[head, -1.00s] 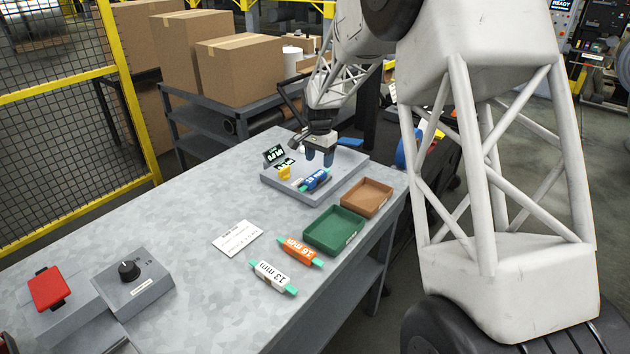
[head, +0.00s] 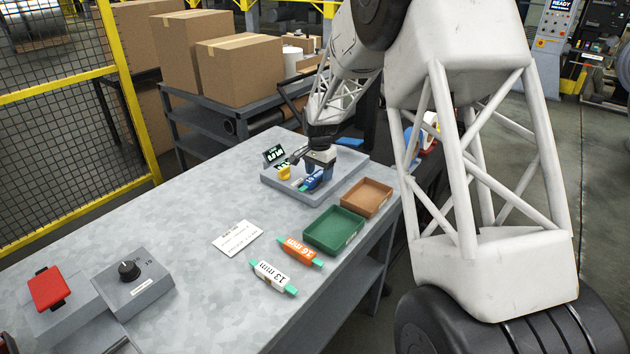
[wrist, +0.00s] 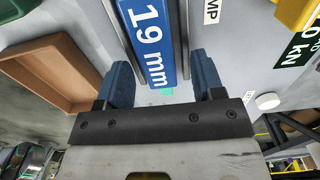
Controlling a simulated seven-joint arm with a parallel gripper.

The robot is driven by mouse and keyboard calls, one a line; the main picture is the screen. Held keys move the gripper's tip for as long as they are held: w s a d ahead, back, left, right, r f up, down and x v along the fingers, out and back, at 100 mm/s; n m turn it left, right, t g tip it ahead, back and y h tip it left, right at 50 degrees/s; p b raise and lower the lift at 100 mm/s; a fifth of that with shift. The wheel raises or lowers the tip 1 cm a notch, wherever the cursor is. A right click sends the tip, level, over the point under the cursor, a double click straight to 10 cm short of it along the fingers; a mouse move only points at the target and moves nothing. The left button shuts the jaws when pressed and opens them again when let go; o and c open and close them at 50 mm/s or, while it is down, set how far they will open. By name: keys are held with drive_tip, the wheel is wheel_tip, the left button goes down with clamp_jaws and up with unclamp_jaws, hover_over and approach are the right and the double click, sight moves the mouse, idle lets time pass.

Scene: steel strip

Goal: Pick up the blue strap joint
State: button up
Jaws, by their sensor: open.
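The blue strap joint (head: 312,181) lies on a grey raised fixture plate (head: 275,188) at the far end of the steel table. In the wrist view the blue strap joint (wrist: 150,38) shows white "19 mm" lettering and lies between two grey rails. My gripper (head: 317,168) is low over the fixture, right at the joint. In the wrist view my gripper (wrist: 164,80) is open, with one blue fingertip on each side of the joint's near end. Neither fingertip clearly touches it. The joint's far end is cut off in the wrist view.
A yellow part (head: 284,173) and a small display (head: 273,154) stand left of the joint. A brown tray (head: 367,197) and a green tray (head: 334,230) are nearer. Orange (head: 300,251) and white (head: 273,276) joints lie in front. The table's middle left is clear.

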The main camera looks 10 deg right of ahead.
sight(319, 173)
drive_tip(key=shift+c, duration=0.3)
drive_tip(key=c, duration=1)
drive_tip(key=shift+r, duration=0.1)
drive_tip(key=shift+r, duration=0.4)
wheel_tip(319, 173, up, 3)
drive_tip(key=shift+f, duration=0.1)
drive_tip(key=shift+s+d+r, duration=0.15)
drive_tip(key=shift+s+r, duration=0.05)
drive_tip(key=shift+s, duration=2.45)
drive_tip(key=shift+s+d+r, duration=0.2)
drive_tip(key=shift+s+r, duration=0.05)
drive_tip(key=shift+s, duration=2.45)
drive_tip(key=shift+s+d+r, duration=0.15)
drive_tip(key=shift+s+r, duration=0.05)
drive_tip(key=shift+s, duration=2.45)
